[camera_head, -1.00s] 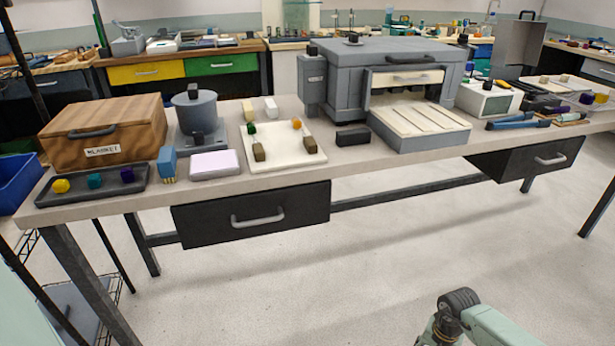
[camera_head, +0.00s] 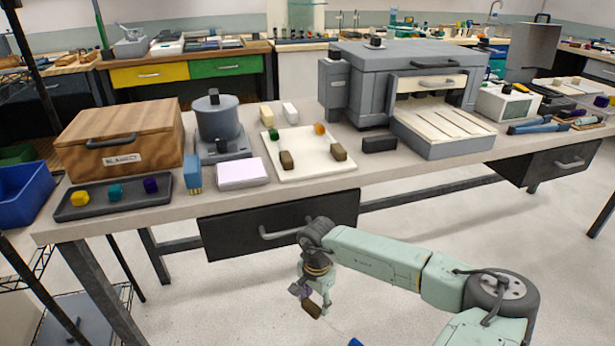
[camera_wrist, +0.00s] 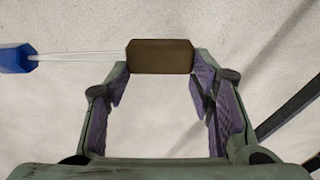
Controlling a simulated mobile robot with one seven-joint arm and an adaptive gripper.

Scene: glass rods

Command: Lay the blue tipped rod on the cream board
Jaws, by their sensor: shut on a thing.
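My gripper (camera_head: 314,296) hangs in front of the workbench, over the floor and below the bench top. In the wrist view my gripper (camera_wrist: 160,76) is shut on the brown end block (camera_wrist: 160,56) of the blue tipped rod. The clear rod (camera_wrist: 80,57) runs left from this block to its blue tip (camera_wrist: 15,58). In the head view the blue tip (camera_head: 355,342) shows at the bottom edge. The cream board (camera_head: 305,147) lies on the bench. Brown blocks sit near its front, with a green and an orange piece near its back.
A dark tray (camera_head: 70,212) with yellow, teal and purple blocks lies left of a white pad (camera_head: 242,174). A small black block (camera_head: 379,145) and a grey furnace (camera_head: 375,75) with a slatted shelf stand right of the board. A drawer (camera_head: 285,222) is under the bench front.

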